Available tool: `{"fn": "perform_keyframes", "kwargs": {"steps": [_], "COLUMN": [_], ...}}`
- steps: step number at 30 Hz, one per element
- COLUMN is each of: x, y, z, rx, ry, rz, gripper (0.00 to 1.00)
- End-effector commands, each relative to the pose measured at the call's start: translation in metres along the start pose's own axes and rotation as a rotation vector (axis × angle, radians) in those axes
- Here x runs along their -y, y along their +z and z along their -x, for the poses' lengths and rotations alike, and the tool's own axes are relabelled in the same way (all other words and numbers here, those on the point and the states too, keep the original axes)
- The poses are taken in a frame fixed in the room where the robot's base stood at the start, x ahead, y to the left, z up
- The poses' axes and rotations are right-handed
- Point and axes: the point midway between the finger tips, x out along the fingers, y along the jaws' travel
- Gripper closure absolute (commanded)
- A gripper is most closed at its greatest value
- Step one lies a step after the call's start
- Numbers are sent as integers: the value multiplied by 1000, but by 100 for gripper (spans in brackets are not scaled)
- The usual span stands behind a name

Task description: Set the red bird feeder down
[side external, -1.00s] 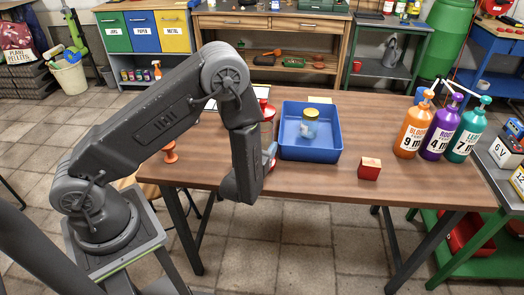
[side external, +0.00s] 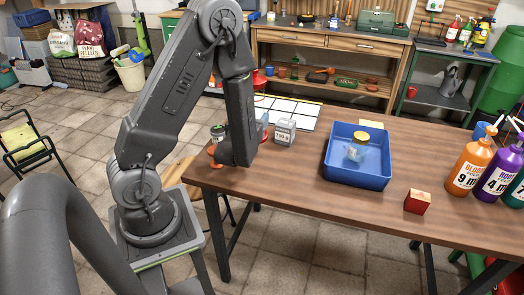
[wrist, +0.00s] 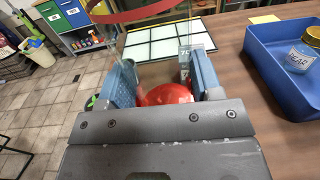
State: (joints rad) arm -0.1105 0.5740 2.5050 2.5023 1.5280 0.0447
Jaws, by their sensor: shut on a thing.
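My gripper (wrist: 164,82) has its two blue-padded fingers around a red dome, part of the red bird feeder (wrist: 168,94), in the wrist view. A red curved rim and clear walls show beyond the fingers, seemingly of the same feeder. In the side view my gripper (side external: 240,158) is low over the left end of the wooden table (side external: 290,162). It hides most of the feeder; a bit of red (side external: 264,118) shows at its right edge. I cannot tell whether the feeder touches the table.
A grey block marked 700 g (side external: 284,131) stands just right of my gripper. A white gridded panel (side external: 297,108) lies behind. A blue tray (side external: 357,178) with a jar, a red box (side external: 417,201) and pump bottles (side external: 468,166) stand farther right. An orange-red item (side external: 213,150) is left.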

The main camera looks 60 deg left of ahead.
Motion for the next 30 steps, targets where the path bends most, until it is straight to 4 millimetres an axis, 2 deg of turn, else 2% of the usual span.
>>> {"fn": "perform_keyframes", "kwargs": {"steps": [1,6,9,12,16,24,30], "x": [-22,-85,-110,-122,-113,-57,-26], "y": [1,1,1,0,-10,-45,-64], "z": [-4,-5,-2,1,-3,-22,-34], "rx": [4,1,-3,-6,-9,-8,-7], "ry": [91,361,473,539,559,556,558], "rz": [1,1,3,4,4,4,5], "gripper": [100,100,100,100,100,100,100]}}
